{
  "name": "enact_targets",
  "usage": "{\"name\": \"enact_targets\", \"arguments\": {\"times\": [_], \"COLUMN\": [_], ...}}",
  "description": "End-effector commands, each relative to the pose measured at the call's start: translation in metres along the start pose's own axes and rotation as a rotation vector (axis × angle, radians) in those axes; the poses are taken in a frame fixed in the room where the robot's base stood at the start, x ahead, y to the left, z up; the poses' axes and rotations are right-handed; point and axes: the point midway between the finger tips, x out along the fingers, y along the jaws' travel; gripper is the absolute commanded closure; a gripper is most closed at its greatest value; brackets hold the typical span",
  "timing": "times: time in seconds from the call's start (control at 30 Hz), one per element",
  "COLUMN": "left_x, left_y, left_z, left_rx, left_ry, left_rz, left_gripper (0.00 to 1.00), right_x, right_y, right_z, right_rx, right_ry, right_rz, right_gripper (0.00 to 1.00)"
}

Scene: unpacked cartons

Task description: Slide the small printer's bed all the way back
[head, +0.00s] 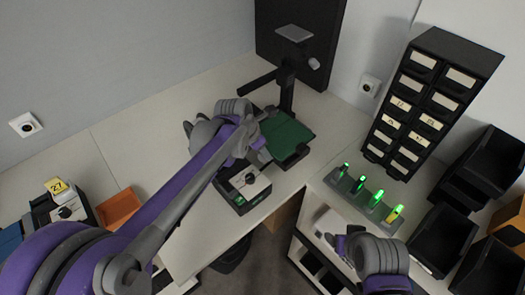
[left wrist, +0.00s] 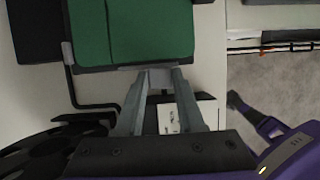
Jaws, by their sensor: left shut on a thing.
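The small printer (head: 287,88) stands at the back of the bench, with a dark upright column and a horizontal arm. Its bed (head: 289,133) is a flat green plate in a dark frame, and it fills the top of the left wrist view (left wrist: 140,32). My left gripper (left wrist: 158,74) is shut at the bed's near edge, on a small grey tab there. In the head view my own wrist partly hides the left gripper and the bed's left side. My right gripper (head: 330,232) is at the lower right, away from the printer; its jaws are unclear.
A control box (head: 243,186) with a knob sits in front of the printer. A black drawer cabinet (head: 431,100), a row of green-lit devices (head: 364,193) and black bins (head: 443,238) stand at right. An orange tray (head: 118,208) lies at left. Bench between is clear.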

Motion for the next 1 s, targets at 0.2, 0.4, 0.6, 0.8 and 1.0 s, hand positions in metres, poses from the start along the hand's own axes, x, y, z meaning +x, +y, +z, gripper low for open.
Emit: {"name": "enact_targets", "arguments": {"times": [0.2,0.4,0.6,0.8,1.0], "left_x": [0.000,-0.001,-0.001,0.000,0.000], "left_y": [0.041,0.077,0.084,0.083,0.083], "left_z": [0.000,0.000,0.001,0.001,0.000], "left_rx": [-0.005,-0.004,0.000,0.000,0.000], "left_ry": [0.001,-0.002,-0.002,-0.002,-0.001], "left_rz": [0.004,0.004,0.002,0.001,0.001], "left_gripper": [1.00,1.00,1.00,0.59,0.32], "right_x": [0.002,0.003,0.003,0.003,0.003], "right_y": [0.000,0.000,0.000,0.000,0.000], "right_z": [0.003,0.004,0.004,0.004,0.004], "right_rx": [0.000,0.000,0.000,0.000,0.000], "right_ry": [-0.003,-0.003,-0.004,-0.004,-0.004], "right_rz": [0.000,0.000,0.000,0.000,0.000], "right_gripper": [0.28,0.28,0.28,0.28,0.28]}}
